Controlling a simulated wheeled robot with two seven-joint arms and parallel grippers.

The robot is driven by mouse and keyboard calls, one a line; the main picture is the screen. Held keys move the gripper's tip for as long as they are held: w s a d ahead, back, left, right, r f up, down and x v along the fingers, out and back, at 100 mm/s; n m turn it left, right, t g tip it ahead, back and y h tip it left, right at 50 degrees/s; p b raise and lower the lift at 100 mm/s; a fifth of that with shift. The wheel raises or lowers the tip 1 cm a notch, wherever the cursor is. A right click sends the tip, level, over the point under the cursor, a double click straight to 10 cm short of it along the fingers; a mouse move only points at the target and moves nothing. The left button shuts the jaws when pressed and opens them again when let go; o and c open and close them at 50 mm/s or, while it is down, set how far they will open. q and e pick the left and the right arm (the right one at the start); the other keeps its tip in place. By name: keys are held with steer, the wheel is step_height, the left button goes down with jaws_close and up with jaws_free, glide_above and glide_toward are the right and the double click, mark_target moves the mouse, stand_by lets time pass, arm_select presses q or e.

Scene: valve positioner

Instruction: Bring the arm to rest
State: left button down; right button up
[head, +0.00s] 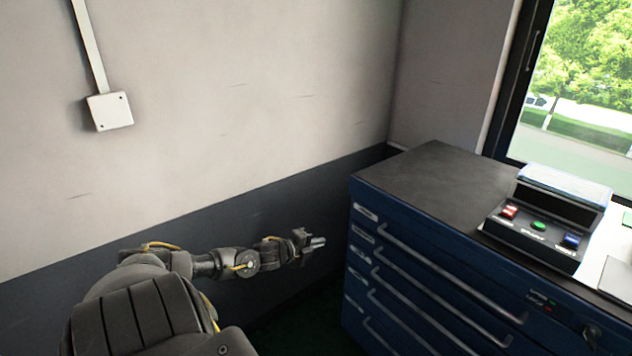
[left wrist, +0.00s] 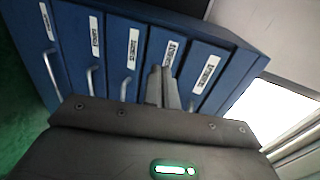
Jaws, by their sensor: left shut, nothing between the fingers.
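My left arm reaches in from the lower left of the head view. Its gripper (head: 318,242) is shut and empty, in the air just left of the blue drawer cabinet (head: 440,268). In the left wrist view the shut fingers (left wrist: 163,88) point toward the labelled drawer fronts of the cabinet (left wrist: 112,60). I cannot tell whether the fingertips touch the cabinet, though a gap shows in the head view. My right gripper is not in view.
On the dark cabinet top (head: 432,180) stands a control box (head: 535,228) with red, green and blue buttons. A white wall with a dark lower band runs behind my arm. A wall box (head: 110,111) hangs upper left. A window (head: 585,90) is at the right.

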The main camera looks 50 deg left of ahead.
arm_select(q)
steer(key=shift+s, duration=0.1)
stand_by(0.5)
steer(key=s+a+f+n+g+y, duration=0.2)
steer(key=s+a+f+n, duration=0.15)
steer(key=f, duration=0.45)
steer(key=s+a+f+n+g+y, duration=0.1)
steer(key=s+a+f+n+g, duration=0.15)
steer(key=s+f+n, duration=0.35)
steer(key=s+d+f+n+g, duration=0.1)
steer(key=s+d+f+g, duration=0.1)
steer(key=s+f, duration=0.5)
steer(key=s+d+f+n+g, duration=0.15)
steer(key=s+f, duration=0.25)
steer(key=f, duration=0.6)
steer(key=s+d+f+n+g, duration=0.2)
steer(key=s+d+f+g, duration=0.1)
steer(key=s+d+f, duration=0.9)
steer(key=s+d+f+g+h, duration=0.1)
steer(key=s+d+f, duration=0.1)
steer(key=s+d, duration=0.4)
steer(key=s+d+f+n+g+h, duration=0.1)
steer(key=s+d, duration=0.6)
steer(key=d, duration=0.7)
steer(key=shift+s+d+f+h, duration=0.2)
steer(key=shift+d+f+h, duration=0.15)
steer(key=shift+f, duration=0.35)
